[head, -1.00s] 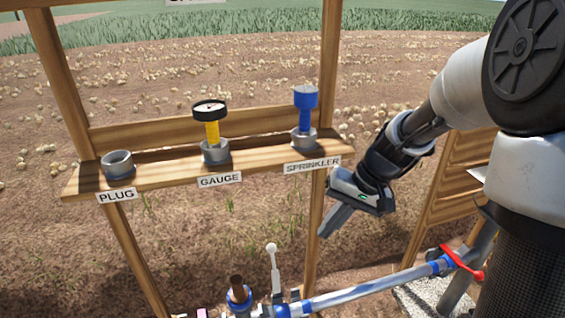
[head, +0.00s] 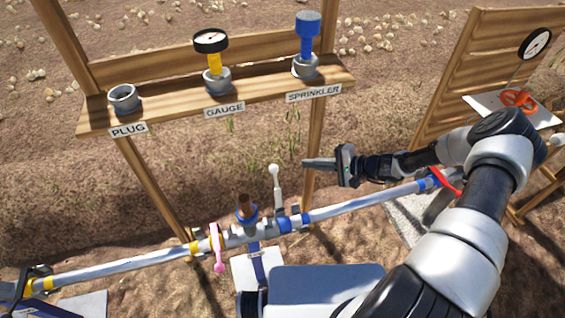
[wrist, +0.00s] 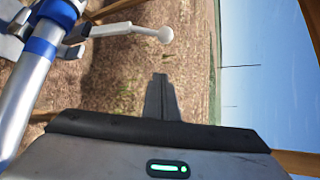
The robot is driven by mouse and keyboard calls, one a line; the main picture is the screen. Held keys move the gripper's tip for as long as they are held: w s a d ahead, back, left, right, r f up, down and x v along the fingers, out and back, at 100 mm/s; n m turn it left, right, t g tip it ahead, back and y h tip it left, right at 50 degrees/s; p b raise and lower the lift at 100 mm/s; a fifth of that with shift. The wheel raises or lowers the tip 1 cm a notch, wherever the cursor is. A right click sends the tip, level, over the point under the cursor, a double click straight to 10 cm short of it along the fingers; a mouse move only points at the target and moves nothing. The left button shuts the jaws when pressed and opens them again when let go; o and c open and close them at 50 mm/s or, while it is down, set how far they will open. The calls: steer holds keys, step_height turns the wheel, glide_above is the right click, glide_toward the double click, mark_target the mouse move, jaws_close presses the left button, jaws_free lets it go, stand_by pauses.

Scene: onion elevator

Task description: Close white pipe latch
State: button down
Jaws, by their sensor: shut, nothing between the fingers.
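The white latch (head: 277,188) stands upright on the metal pipe (head: 345,207), with a round white knob at its top. It also shows in the wrist view as a white lever (wrist: 125,31) at the upper left, beside a blue band on the pipe. My gripper (head: 306,163) is shut and empty. In the head view its fingertips point left, a little above and to the right of the latch knob, with a small gap in the picture. In the wrist view the shut fingers (wrist: 161,98) lie below the knob and apart from it.
A pink lever (head: 217,252) and a brown-topped fitting (head: 246,210) are on the pipe left of the latch. A red lever (head: 446,181) is at its right. An orange valve wheel (head: 519,101) is at the right.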

steer(key=shift+w+f+t, duration=0.1)
steer(key=shift+f+t, duration=0.2)
steer(key=shift+f, duration=0.05)
steer(key=b+x, duration=0.1)
steer(key=x, duration=0.9)
steer(key=shift+s+a+r+p, duration=0.15)
steer(key=shift+s+r, duration=0.15)
steer(key=shift+s, duration=0.3)
steer(key=shift+s+a+r+p, duration=0.2)
steer(key=shift+s+r, duration=0.1)
steer(key=shift+s, duration=0.25)
steer(key=shift+s+a+r+p, duration=0.15)
steer(key=shift+s+r, duration=0.15)
steer(key=shift+s, duration=0.3)
steer(key=shift+d, duration=0.1)
